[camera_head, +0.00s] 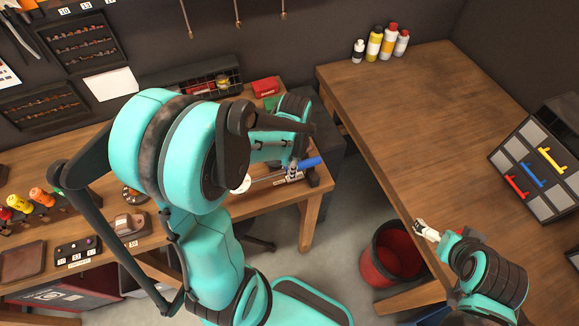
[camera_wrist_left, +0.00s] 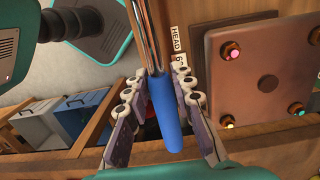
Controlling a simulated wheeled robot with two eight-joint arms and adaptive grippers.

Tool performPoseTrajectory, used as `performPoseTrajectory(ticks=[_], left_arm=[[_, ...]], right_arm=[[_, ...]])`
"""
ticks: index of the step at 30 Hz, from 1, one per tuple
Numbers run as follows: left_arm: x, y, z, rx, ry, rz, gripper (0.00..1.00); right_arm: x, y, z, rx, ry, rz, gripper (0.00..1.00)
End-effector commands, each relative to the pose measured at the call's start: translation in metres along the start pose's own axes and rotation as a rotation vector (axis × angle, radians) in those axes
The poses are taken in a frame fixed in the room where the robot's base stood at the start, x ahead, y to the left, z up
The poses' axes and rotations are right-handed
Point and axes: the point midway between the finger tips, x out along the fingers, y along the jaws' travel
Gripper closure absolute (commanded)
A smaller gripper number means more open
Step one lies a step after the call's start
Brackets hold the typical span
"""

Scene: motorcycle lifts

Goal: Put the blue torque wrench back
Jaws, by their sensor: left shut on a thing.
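The blue torque wrench has a blue handle (camera_head: 309,163) and a silver shaft, and it shows at the right end of the left workbench in the head view. My left gripper (camera_head: 292,172) is shut on it. In the left wrist view the blue handle (camera_wrist_left: 166,112) sits between the two fingers, with the shaft running up and away. I cannot tell whether the wrench touches the bench top. My left arm hides part of the bench and shaft. My right gripper (camera_head: 427,231) is over the front edge of the right table, apart from the wrench; its jaw state is unclear.
A label (camera_wrist_left: 180,58) and a square plate with bolts (camera_wrist_left: 262,115) lie beside the wrench. A red box (camera_head: 265,87) and a dark tray of parts are behind. Several bottles (camera_head: 374,43) and a tool case (camera_head: 540,165) stand on the right table (camera_head: 420,120), otherwise clear. A red bin (camera_head: 392,252) stands below.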

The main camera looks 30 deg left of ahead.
Motion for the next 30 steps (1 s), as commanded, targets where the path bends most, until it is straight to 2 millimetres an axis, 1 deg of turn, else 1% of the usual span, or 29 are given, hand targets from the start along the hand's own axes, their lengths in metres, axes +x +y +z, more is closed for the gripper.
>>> performPoseTrajectory(ticks=[1,15,21,30], left_arm=[[0.006,0.000,0.000,0.000,0.000,0.000,1.00],[0.050,0.000,-0.003,0.002,0.000,-0.001,1.00],[0.058,0.000,-0.004,0.002,0.000,-0.001,1.00],[0.058,0.000,-0.004,0.002,0.000,-0.001,1.00]], right_arm=[[0.004,0.000,0.003,0.000,0.000,0.000,0.00],[0.032,0.000,0.023,0.000,0.000,0.000,0.00],[0.036,0.000,0.026,0.000,0.000,0.000,0.00],[0.036,0.000,0.026,0.000,0.000,0.000,0.00]])
